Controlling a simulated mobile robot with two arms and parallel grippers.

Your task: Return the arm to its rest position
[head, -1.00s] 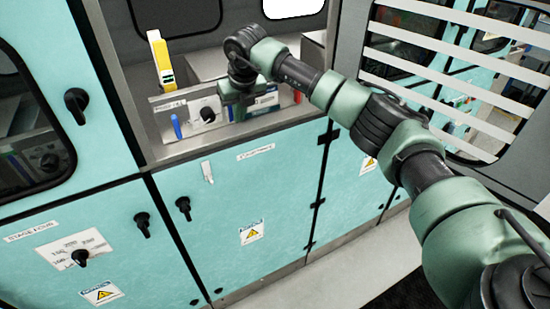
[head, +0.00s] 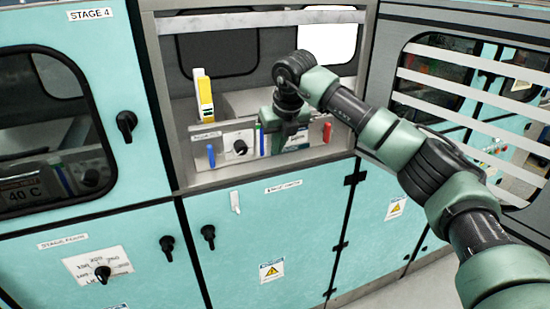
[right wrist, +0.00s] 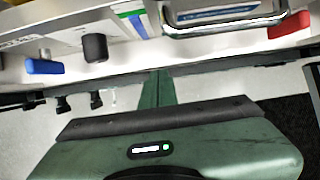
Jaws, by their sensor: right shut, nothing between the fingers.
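My right arm comes in from the lower right in the head view and bends down at the wrist. My right gripper (head: 284,140) hangs in front of the control panel (head: 222,171) and hides part of it. In the right wrist view its green fingers (right wrist: 157,86) are together with nothing between them. They point toward the panel, below a metal handle (right wrist: 226,27), and look apart from it. My left gripper is not in view.
The panel carries a blue handle (head: 211,156), a black knob (head: 240,147) and a red handle (head: 327,132). A yellow and white module (head: 204,96) stands upright behind it. Teal cabinet doors (head: 290,235) lie below; a slatted window (head: 465,110) is at right.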

